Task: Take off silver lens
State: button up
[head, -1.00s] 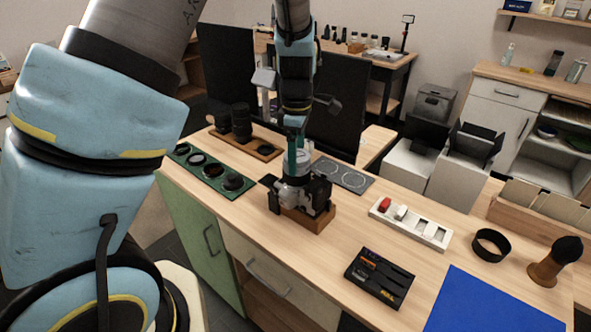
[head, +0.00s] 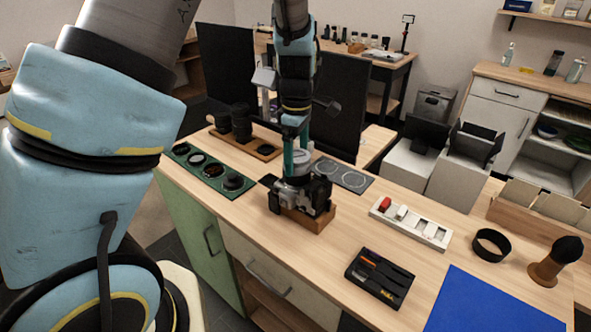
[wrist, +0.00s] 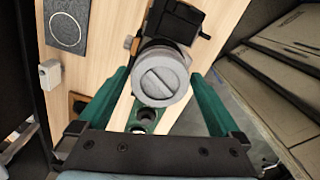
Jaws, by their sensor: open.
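A silver lens (wrist: 163,75) with a slotted round face sits on the black camera (wrist: 178,20) in the wrist view. In the head view the camera (head: 316,196) rests on a wooden block (head: 309,221) on the table, and the lens is mostly hidden. My gripper (wrist: 160,82) has two green fingers, spread open, one on either side of the lens, with gaps visible. In the head view my gripper (head: 298,162) is right over the camera. I cannot tell whether a fingertip touches the lens.
A green tray with round wells (head: 211,170) and a wooden rack with black lenses (head: 263,149) stand left. A dark mat with circles (head: 343,176) lies behind. A white tray (head: 411,224), black tool tray (head: 380,276), black ring (head: 491,243) and blue mat (head: 497,304) are right.

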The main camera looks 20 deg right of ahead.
jog(key=m, duration=1.2)
jog(key=shift+b, duration=0.3)
jog(key=c, duration=1.4)
jog(key=shift+n+p, duration=0.4)
jog(key=shift+n, duration=1)
jog(key=shift+n, duration=1.5)
